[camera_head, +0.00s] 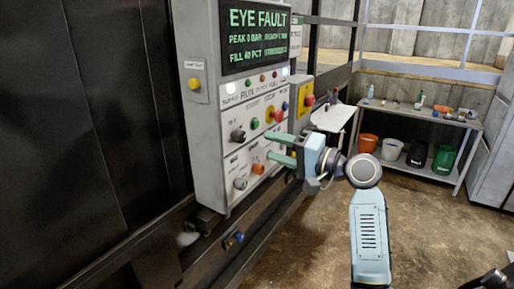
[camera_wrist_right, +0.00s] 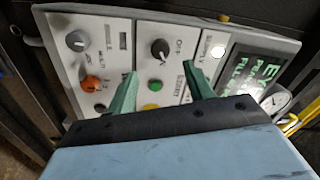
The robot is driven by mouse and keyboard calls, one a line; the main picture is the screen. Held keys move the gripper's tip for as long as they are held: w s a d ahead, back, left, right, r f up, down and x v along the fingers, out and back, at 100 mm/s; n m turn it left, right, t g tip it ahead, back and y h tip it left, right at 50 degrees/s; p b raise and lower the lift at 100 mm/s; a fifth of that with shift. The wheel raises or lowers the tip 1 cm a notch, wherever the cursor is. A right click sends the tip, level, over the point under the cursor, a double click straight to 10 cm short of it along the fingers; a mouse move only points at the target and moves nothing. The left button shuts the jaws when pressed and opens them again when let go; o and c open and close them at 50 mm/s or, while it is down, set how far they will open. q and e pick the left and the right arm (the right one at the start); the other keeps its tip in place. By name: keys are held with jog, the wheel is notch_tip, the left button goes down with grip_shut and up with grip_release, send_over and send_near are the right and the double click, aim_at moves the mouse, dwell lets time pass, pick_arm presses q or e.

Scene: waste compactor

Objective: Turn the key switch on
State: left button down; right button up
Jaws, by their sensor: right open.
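A black rotary switch (camera_head: 238,136) sits on the lower left of the grey control panel (camera_head: 213,150). In the right wrist view the black switch (camera_wrist_right: 160,48) shows just beyond the fingertips, with a small label beside it. I cannot tell for certain that it is the key switch. A grey knob (camera_head: 240,183) and an orange knob (camera_head: 258,169) sit below it. My right gripper (camera_head: 268,147) is open and empty, its two green fingers pointing at the panel. In its wrist view the gripper (camera_wrist_right: 163,76) has the fingers apart, with a green button (camera_wrist_right: 155,85) showing between them.
The screen (camera_head: 254,34) above reads "EYE FAULT". A red mushroom button (camera_head: 278,115) is near the upper finger. A yellow box with a red button (camera_head: 307,100) stands to the right. A shelf table (camera_head: 430,118) is at the back right. The floor between is clear.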

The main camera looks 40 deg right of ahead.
jog(key=shift+b+v, duration=0.4)
jog(key=shift+v, duration=1.85)
